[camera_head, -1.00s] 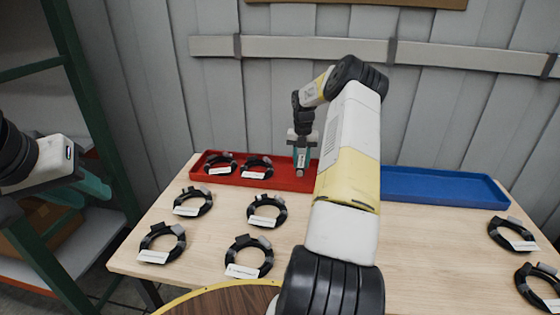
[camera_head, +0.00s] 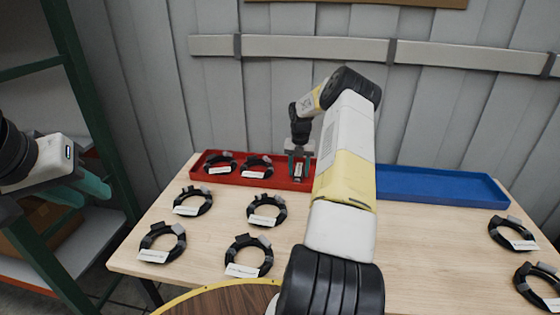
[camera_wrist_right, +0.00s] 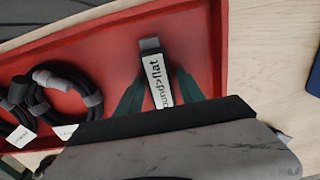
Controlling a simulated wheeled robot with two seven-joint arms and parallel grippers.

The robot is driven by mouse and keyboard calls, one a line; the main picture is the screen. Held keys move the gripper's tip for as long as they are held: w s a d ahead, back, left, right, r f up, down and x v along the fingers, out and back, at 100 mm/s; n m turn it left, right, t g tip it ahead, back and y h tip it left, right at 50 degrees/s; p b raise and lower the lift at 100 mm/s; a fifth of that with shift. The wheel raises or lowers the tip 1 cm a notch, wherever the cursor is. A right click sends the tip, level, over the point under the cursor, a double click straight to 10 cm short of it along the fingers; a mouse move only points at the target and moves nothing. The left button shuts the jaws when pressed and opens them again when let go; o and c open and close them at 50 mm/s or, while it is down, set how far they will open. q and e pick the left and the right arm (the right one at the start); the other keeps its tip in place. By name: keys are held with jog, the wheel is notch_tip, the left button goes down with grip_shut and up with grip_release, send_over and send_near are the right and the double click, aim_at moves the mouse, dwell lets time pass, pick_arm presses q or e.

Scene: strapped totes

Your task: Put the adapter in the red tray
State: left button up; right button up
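The red tray (camera_head: 230,178) lies at the back left of the table, partly behind my right arm. The adapter (camera_wrist_right: 157,79), a small dark piece with a white label, is in the tray. In the head view the adapter (camera_head: 298,170) shows small between the fingertips. My right gripper (camera_head: 298,167) points down into the tray; in the right wrist view its teal fingers (camera_wrist_right: 160,92) stand on either side of the adapter, spread with a gap. My left gripper (camera_head: 84,192) is open and empty at the far left, off the table.
Two coiled black cables with white tags (camera_head: 257,167) lie in the red tray, left of the adapter. Several similar coils (camera_head: 267,210) lie on the table (camera_head: 215,232). A blue tray (camera_head: 440,186) is at the back right. A green-framed shelf (camera_head: 85,110) stands left.

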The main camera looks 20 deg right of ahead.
aim_at(299, 169)
dwell(0.3)
notch_tip(299, 169, up, 12)
jog(key=s+a+r+m+t, duration=0.1)
jog(key=s+a+r+m, duration=0.15)
jog(key=a+r, duration=0.35)
jog(key=s+a+r+m, duration=0.2)
jog(key=a+r+m, duration=0.15)
jog(key=r, duration=0.45)
jog(key=s+a+r+m+t, duration=0.2)
jog(key=s+a+r+m, duration=0.5)
jog(key=s+a, duration=0.2)
jog(key=s+a+m+t+y, duration=0.1)
jog(key=s+a+m, duration=0.3)
jog(key=s+m, duration=0.4)
jog(key=s+a+m+t+y, duration=0.1)
jog(key=s+a+m, duration=0.4)
jog(key=s, duration=0.9)
jog(key=m+t, duration=0.1)
jog(key=m, duration=0.2)
jog(key=shift+r, duration=0.15)
jog(key=shift+a, duration=0.1)
